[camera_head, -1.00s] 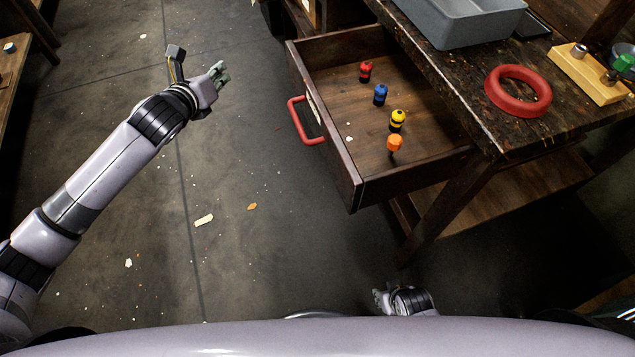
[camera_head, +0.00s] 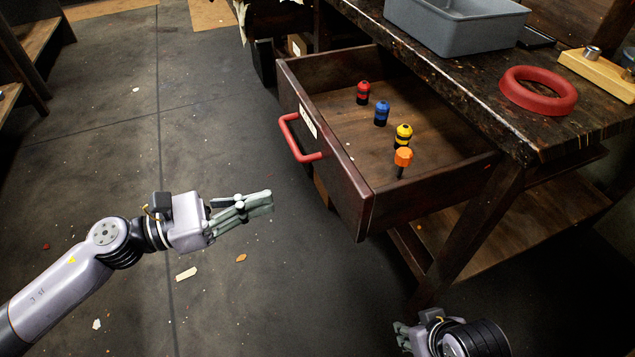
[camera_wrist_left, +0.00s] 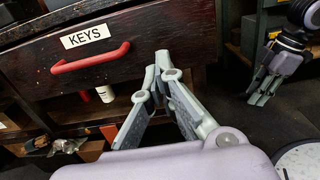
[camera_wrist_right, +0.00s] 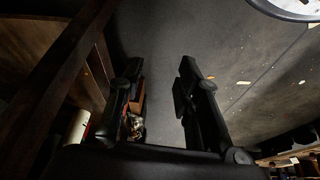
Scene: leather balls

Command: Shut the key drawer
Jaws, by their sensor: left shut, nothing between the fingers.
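The key drawer (camera_head: 345,170) is dark wood and stands pulled out from the workbench. Its red handle (camera_head: 292,146) and a white label are on the front; in the left wrist view the label reads KEYS and the handle (camera_wrist_left: 92,60) is at upper left. My left gripper (camera_head: 270,198) is shut and empty, in front of the drawer and apart from it, below the handle in the head view. In the left wrist view its fingertips meet (camera_wrist_left: 163,58) right of the handle. My right gripper (camera_wrist_right: 158,80) is open and empty, low beside the bench; it shows partly at the head view's bottom.
Several small coloured pieces, red (camera_head: 363,92), blue, yellow and orange (camera_head: 403,157), stand in the drawer. A grey bin (camera_head: 455,25) and a red ring (camera_head: 538,90) are on the workbench top (camera_head: 480,100). The floor (camera_head: 200,120) before the drawer is mostly clear.

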